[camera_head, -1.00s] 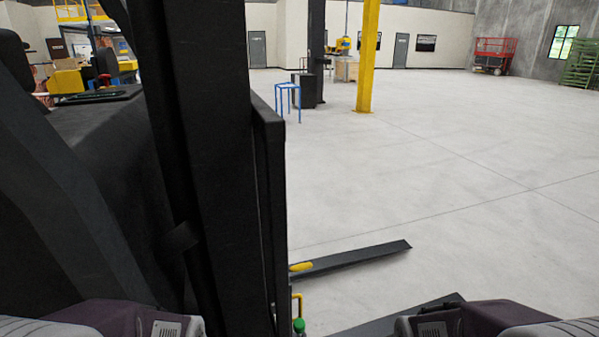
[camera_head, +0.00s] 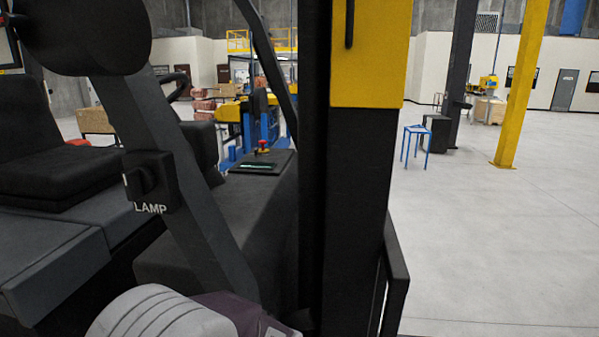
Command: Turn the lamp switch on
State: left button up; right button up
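The lamp switch is a small black box with a round dark knob (camera_head: 141,182), mounted on a slanted dark post of the forklift at the left. White letters reading LAMP (camera_head: 150,208) sit just below it. I cannot tell from here which way the knob is set. Neither of my grippers shows. Only a white and purple part of one of my arms is in view at the bottom, below and to the right of the switch.
The forklift's black mast (camera_head: 350,220), with a yellow upper part (camera_head: 371,50), stands just right of centre. A black seat (camera_head: 50,150) is at the left. A blue stool (camera_head: 415,142) and a yellow column (camera_head: 522,90) stand beyond. The floor (camera_head: 500,230) at right is clear.

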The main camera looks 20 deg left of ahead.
aim_at(139, 181)
jog(key=u, duration=1.85)
